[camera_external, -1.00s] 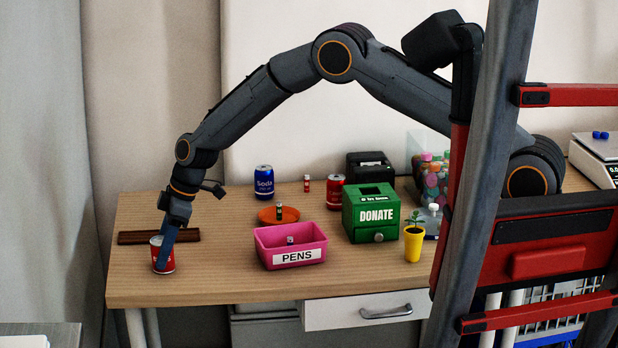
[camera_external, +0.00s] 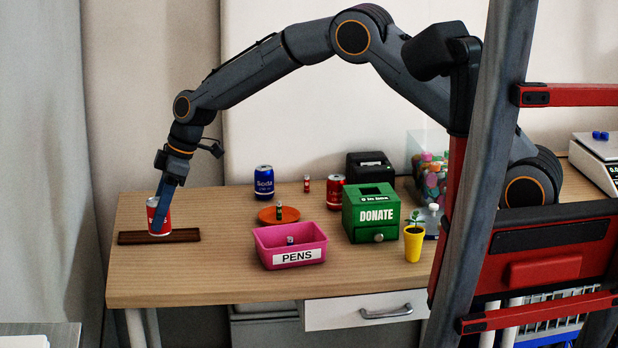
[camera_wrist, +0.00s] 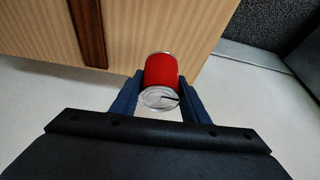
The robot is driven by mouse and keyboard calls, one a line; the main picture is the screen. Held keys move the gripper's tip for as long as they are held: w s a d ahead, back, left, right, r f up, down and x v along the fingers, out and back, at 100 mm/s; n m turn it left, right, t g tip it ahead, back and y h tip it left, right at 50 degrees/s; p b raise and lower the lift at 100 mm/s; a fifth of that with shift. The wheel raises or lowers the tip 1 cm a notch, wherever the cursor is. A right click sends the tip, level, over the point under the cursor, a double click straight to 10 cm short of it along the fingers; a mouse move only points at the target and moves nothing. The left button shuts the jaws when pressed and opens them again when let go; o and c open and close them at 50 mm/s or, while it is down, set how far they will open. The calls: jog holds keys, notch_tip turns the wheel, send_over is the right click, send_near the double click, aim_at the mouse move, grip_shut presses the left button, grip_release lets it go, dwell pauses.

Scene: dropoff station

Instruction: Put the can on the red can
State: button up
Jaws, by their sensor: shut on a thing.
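My gripper (camera_external: 160,222) is shut on a red and white can (camera_external: 153,216) and holds it upright over the left part of the table. In the wrist view the can (camera_wrist: 161,72) sits between the two blue fingers of my gripper (camera_wrist: 160,82), its silver lid facing the camera. Another red can (camera_external: 336,190) stands at the back of the table, left of the black box and behind the green donation box. A blue soda can (camera_external: 263,181) stands to its left.
A dark wooden strip (camera_external: 187,236) lies near the held can. An orange plate (camera_external: 289,212), a pink pen bin (camera_external: 262,252), a small red battery-like item (camera_external: 307,184), the green donation box (camera_external: 375,216), black box (camera_external: 370,163) and yellow plant pot (camera_external: 412,245) crowd the middle and right.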

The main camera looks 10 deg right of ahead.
jog(key=shift+r, duration=0.2)
jog(key=shift+w+d, duration=0.2)
jog(key=shift+w, duration=0.1)
jog(key=w+d+r+m+t+p, duration=0.1)
jog(key=w+d+r+m+p, duration=0.15)
jog(key=w+d, duration=0.9)
notch_tip(320, 180, up, 6)
jog(key=m+t+h+p, duration=0.1)
jog(key=m+t+p, duration=0.15)
jog(key=m, duration=0.35)
send_over(330, 176)
jog(key=s+d, duration=0.1)
jog(key=d, duration=0.1)
jog(key=shift+n+g, duration=0.25)
notch_tip(330, 176, down, 9)
jog(key=p, duration=0.3)
jog(key=shift+a+f, duration=0.1)
jog(key=shift+a, duration=0.05)
jog(key=shift+f, duration=0.2)
jog(key=shift+f+b, duration=0.15)
jog(key=shift+b, duration=0.15)
jog(key=o, duration=1)
